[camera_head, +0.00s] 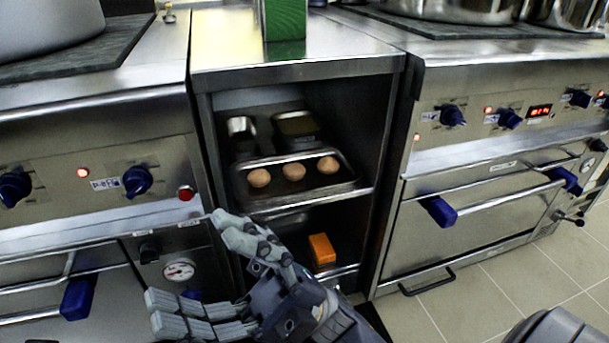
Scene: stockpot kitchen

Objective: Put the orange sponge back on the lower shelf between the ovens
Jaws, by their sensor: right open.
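The orange sponge (322,250) lies on the lower shelf (345,270) of the open cabinet between the two ovens, near the shelf's front. My right gripper (197,272) is in front of the cabinet, to the left of the sponge, with its fingers spread wide and pointing left. It is open and nothing shows between its fingers. The sponge is apart from the fingers, just right of the upper one. The gripper hides the left part of the lower shelf. My left gripper is not in the picture.
A tray (340,186) with three eggs (294,171) sits on the upper shelf, with metal containers (298,130) behind it. A green box (285,20) stands on top. Ovens with blue knobs and handles flank the cabinet, the right one (480,215) beside bare floor tiles.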

